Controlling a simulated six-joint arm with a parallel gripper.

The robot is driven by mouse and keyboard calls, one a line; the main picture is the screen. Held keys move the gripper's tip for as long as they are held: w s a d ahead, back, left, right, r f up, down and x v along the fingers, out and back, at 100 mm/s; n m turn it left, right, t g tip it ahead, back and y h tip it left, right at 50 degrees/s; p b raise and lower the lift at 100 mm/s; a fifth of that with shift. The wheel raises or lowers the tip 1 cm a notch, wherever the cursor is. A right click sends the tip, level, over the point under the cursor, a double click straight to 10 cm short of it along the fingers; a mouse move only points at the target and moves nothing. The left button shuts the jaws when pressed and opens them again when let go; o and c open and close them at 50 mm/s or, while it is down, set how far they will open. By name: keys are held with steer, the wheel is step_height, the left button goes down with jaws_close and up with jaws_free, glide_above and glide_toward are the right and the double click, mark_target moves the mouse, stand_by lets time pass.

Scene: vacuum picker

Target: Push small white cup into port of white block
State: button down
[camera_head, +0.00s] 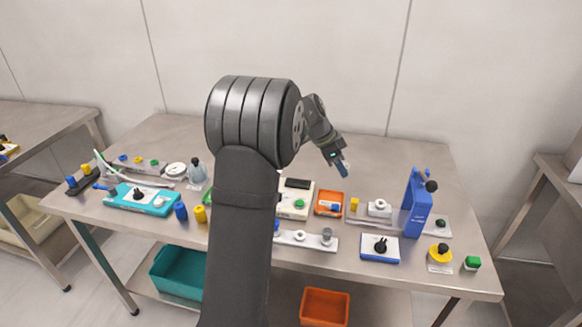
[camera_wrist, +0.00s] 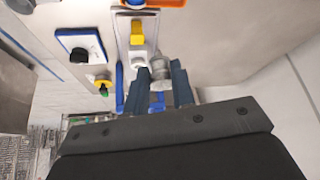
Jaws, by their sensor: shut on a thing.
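My gripper (camera_head: 342,169) is in the air above the back of the table, behind the orange tray. In the wrist view its two dark blue fingers (camera_wrist: 162,88) are shut on a small pale grey-white round piece, which I take as the small white cup (camera_wrist: 159,68). I cannot make out the cup in the head view. A white block (camera_head: 379,208) with a round raised top stands on a flat plate right of the orange tray, apart from my gripper. I take it as the white block with the port; the port opening itself cannot be made out.
A tall blue stand (camera_head: 417,205) rises right of the white block. A yellow piece (camera_head: 354,204) and the orange tray (camera_head: 329,204) are left of it. A blue-white block with a black knob (camera_head: 380,248) lies in front. The table's back strip is clear.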

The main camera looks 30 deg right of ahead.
steer(key=s+d+r+m+g+y, duration=0.15)
steer(key=s+d+m, duration=0.25)
steer(key=s+d, duration=0.45)
steer(key=shift+h, duration=0.25)
steer(key=shift+s+a+f, duration=0.2)
steer(key=shift+s+f, duration=0.05)
steer(key=shift+f, duration=0.75)
steer(key=shift+s+a+f, duration=0.2)
steer(key=shift+f, duration=0.75)
steer(key=shift+s+a+f, duration=0.2)
steer(key=shift+s+f, duration=0.05)
steer(key=shift+f, duration=0.75)
steer(key=c, duration=2)
jaws_free()
jaws_close()
steer(key=shift+f, duration=1.15)
